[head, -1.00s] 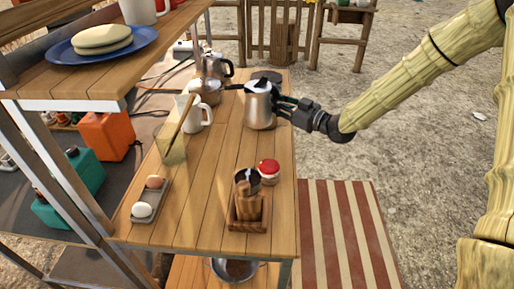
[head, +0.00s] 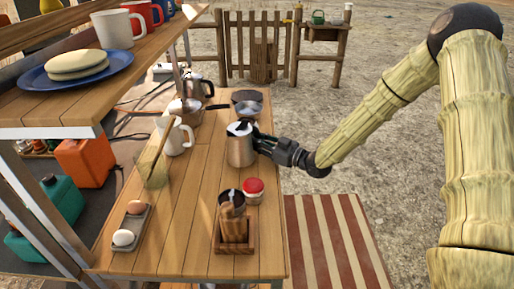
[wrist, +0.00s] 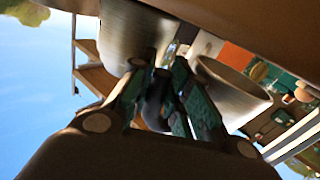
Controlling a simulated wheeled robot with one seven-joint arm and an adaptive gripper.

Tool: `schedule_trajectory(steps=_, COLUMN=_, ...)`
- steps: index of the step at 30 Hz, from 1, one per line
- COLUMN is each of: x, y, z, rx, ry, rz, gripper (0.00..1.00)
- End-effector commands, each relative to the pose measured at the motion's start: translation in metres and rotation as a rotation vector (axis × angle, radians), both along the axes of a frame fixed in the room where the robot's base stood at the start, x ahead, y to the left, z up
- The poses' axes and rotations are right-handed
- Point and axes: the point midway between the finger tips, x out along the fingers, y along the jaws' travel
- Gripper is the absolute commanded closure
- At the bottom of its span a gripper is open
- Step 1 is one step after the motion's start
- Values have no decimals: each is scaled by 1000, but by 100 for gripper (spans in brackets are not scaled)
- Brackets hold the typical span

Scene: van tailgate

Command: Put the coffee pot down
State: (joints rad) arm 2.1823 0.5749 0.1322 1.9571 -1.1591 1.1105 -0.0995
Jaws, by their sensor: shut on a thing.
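The coffee pot (head: 240,150) is silver with a dark lid. It is upright over the right side of the wooden worktop (head: 195,195); I cannot tell whether its base touches the wood. My gripper (head: 264,143) reaches it from the right and is shut on its dark handle. In the wrist view, the fingers of my gripper (wrist: 158,95) close around a dark piece, with silvery metal surfaces beyond. The fingers hide part of the handle.
A red-lidded jar (head: 253,190) and a wooden utensil box (head: 234,236) stand in front of the pot. A small metal bowl (head: 248,107) and dark pan (head: 244,96) are behind. Bare wood lies between pitcher and pot.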

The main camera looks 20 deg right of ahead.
Motion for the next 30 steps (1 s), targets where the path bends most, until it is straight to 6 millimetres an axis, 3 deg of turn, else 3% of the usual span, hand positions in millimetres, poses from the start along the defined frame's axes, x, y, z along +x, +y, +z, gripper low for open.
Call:
schedule_trajectory(steps=6, x=0, y=1, z=-23, rx=1, ry=1, rz=1, gripper=100)
schedule_trajectory(steps=19, x=0, y=1, z=-28, rx=1, ry=0, rz=1, gripper=100)
schedule_trajectory(steps=20, x=0, y=1, z=-28, rx=1, ry=1, rz=1, gripper=77)
schedule_trajectory(steps=22, x=0, y=1, z=-28, rx=0, ry=1, rz=1, gripper=64)
schedule_trajectory(steps=30, x=0, y=1, z=-28, rx=0, ry=1, rz=1, gripper=61)
